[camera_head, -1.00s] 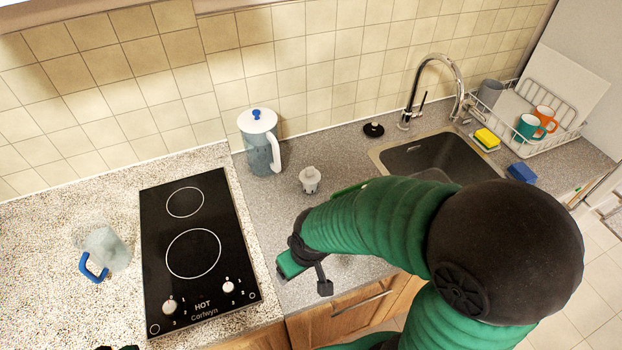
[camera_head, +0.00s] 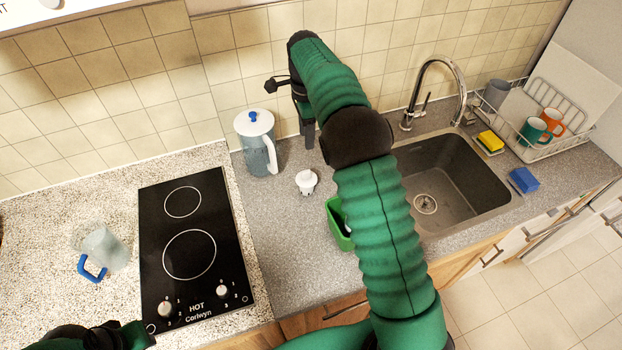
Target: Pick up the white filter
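The white filter (camera_head: 306,181) stands upright on the grey counter, right of the white-lidded pitcher (camera_head: 257,150). It is small, with a paler upper part and a greyish lower part. My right gripper (camera_head: 306,128) hangs pointing down behind the filter, near the tiled wall. It is apart from the filter, and nothing shows in it. Its fingers are seen edge-on, so their opening is unclear. Part of my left arm's end (camera_head: 110,338) shows at the bottom left edge. Its fingers cannot be made out.
A green container (camera_head: 338,228) stands partly behind my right arm. The sink (camera_head: 470,185), tap (camera_head: 437,75), yellow sponge (camera_head: 490,141), blue block (camera_head: 524,179) and dish rack (camera_head: 548,150) lie to the right. The hob (camera_head: 190,235) and a clear jug (camera_head: 105,250) lie left. Counter in front of the filter is clear.

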